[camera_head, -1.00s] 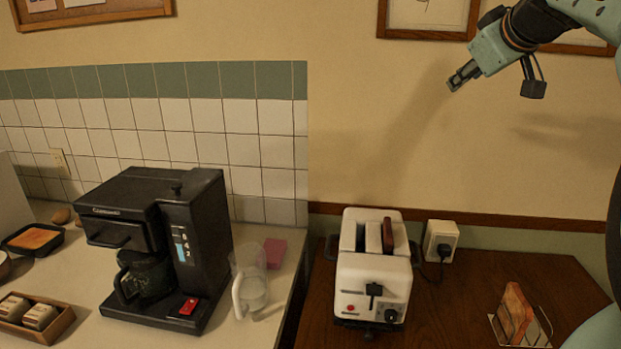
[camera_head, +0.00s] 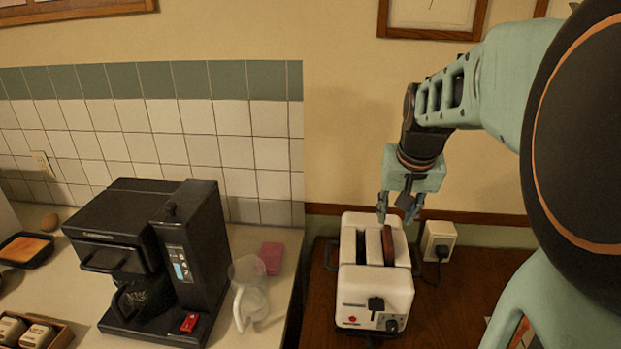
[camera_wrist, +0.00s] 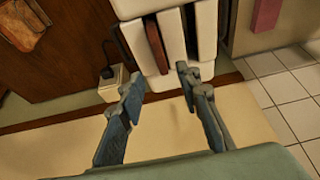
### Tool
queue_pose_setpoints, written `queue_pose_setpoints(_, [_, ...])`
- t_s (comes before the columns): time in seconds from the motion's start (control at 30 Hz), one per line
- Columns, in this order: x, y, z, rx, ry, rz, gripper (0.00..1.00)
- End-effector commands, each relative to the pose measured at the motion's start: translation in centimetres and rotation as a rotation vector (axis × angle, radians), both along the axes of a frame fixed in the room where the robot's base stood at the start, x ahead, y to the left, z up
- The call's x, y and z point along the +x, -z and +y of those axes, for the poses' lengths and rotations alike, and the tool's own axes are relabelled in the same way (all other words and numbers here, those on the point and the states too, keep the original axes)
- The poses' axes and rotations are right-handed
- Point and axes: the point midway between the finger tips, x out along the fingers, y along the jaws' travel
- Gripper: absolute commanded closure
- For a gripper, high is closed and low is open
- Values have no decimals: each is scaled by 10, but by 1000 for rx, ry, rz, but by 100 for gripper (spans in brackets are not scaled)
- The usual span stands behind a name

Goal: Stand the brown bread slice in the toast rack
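The brown bread slice (camera_head: 388,246) stands in the right slot of the white toaster (camera_head: 352,290), its top edge showing above the slot. In the wrist view the slice (camera_wrist: 156,46) is a dark brown strip in the toaster. My gripper (camera_head: 399,207) points down just above and behind the slice. Its fingers are apart and empty; in the wrist view the gripper (camera_wrist: 158,88) has its fingertips short of the slice. The toast rack is mostly hidden behind my arm in the head view. A lighter toast slice (camera_wrist: 22,30) standing at it shows at the wrist view's upper left.
A wall socket with a plug (camera_head: 438,241) is right of the toaster. A black coffee maker (camera_head: 150,260), a clear jug (camera_head: 250,300) and a pink sponge (camera_head: 271,257) stand on the left counter. The wall is close behind the toaster.

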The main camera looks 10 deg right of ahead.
Motion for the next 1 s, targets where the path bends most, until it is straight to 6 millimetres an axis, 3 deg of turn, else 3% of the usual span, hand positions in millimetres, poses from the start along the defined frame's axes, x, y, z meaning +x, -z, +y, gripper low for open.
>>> queue_pose_setpoints(0.03, [3, 14, -1, 1, 0, 3, 69])
queue_pose_setpoints(0.1, [7, 24, -2, 1, 0, 2, 69])
queue_pose_setpoints(0.37, [16, 41, -5, 1, 0, 0, 69])
queue_pose_setpoints(0.63, [29, 78, -9, 1, -1, 1, 69])
queue_pose_setpoints(0.9, [32, 80, -10, 0, -1, -2, 69])
queue_pose_setpoints(1.0, [32, 80, -10, 0, -1, -2, 78])
